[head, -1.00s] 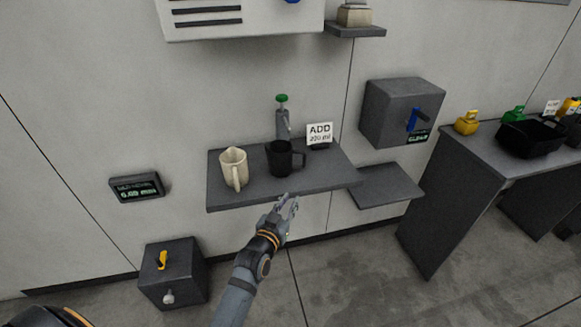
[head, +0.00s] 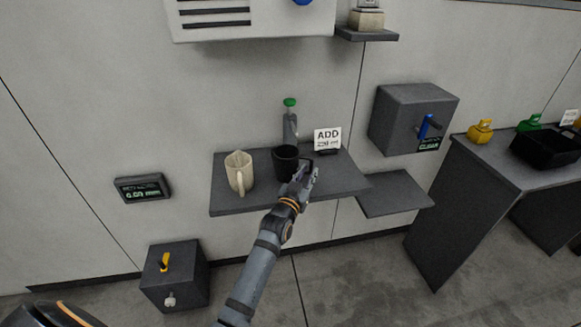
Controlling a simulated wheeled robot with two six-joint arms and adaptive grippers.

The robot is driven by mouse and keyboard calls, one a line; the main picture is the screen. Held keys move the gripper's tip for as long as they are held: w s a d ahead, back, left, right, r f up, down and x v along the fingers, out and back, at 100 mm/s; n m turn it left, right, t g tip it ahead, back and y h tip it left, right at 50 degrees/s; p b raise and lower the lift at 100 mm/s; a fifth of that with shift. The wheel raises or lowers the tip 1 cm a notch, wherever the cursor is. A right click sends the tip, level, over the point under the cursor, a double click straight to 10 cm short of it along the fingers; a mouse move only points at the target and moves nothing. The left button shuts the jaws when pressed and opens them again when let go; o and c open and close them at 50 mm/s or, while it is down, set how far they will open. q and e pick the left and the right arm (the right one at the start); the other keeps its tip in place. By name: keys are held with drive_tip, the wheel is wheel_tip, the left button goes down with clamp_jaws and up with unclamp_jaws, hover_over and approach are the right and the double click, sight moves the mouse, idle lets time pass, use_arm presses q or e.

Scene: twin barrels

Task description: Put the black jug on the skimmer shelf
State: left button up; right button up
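The black jug (head: 285,160) stands upright on the grey wall shelf (head: 232,204), beside a cream jug (head: 238,172). My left gripper (head: 306,177) is at the black jug's right side, where the jug's handle is, and partly hides it. Whether the fingers are open or closed on the handle is too small to tell. A lower grey shelf (head: 395,194) is to the right, under a grey box with a blue lever; I see no label that names it the skimmer shelf. My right gripper is not in view.
A grey wall box (head: 413,118) with a blue lever hangs over the lower shelf. A dark table (head: 470,165) holds yellow and green items and a black tray (head: 546,147).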

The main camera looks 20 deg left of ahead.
use_arm(q)
drive_tip(key=shift+w+f, duration=0.2)
drive_tip(key=shift+w, duration=0.8)
drive_tip(key=shift+s+r, duration=0.1)
clamp_jaws()
drive_tip(key=shift+r, duration=0.1)
